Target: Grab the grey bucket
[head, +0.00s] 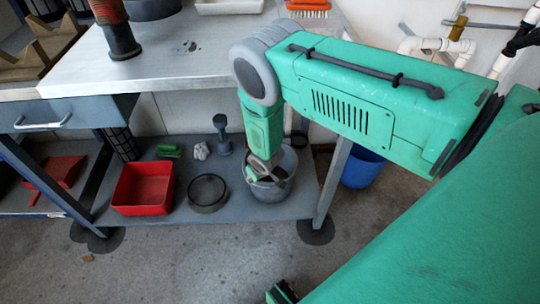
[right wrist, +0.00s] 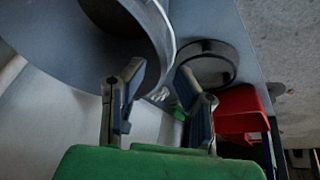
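The grey bucket (head: 278,188) stands on the lower shelf of the workbench in the head view. In the right wrist view its curved wall and rim (right wrist: 150,35) fill the upper left. My right gripper (head: 260,168) points down at the left part of the bucket's mouth. In the right wrist view this gripper (right wrist: 160,72) has its fingers spread apart, with the rim near the gap between the tips. I cannot tell whether they touch it.
Left of the bucket on the shelf (head: 230,210) are a round dark dish (head: 208,193), a red bin (head: 143,188), a green brush (head: 169,151) and a grey stand (head: 222,140). A bench leg (head: 332,185) and a blue bucket (head: 362,168) are to the right.

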